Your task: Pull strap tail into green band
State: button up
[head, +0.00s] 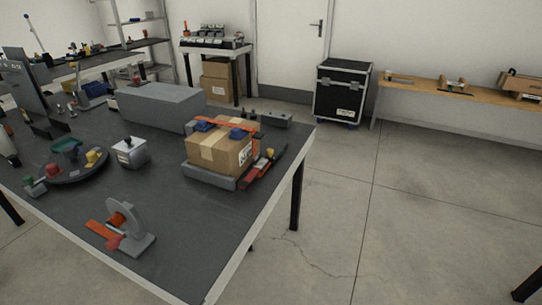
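A cardboard box (207,153) sits in a grey tray (207,178) near the right edge of the dark table (190,215). An orange strap (223,125) runs across the top of the box, with blue pieces (239,133) on the box top. Right of the box, a dark fixture with a red part (254,176) lies along the table edge, with a small orange and yellow bit at its far end. The strap tail and the green band are too small to tell apart there. My gripper is not in view.
A grey block (160,106) stands behind the box. A small silver box (130,152), a round dark tray (75,170) of coloured pieces and an orange tape dispenser (127,228) stand on the table. The tabletop in front of the box is clear.

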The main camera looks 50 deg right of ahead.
aim_at(270, 151)
jog(key=i+j+z, duration=0.2)
jog(key=z, duration=0.2)
jog(key=i+j+z, duration=0.35)
jog(key=j+z, duration=0.25)
jog(key=z, duration=0.15)
jog(key=i+j, duration=0.05)
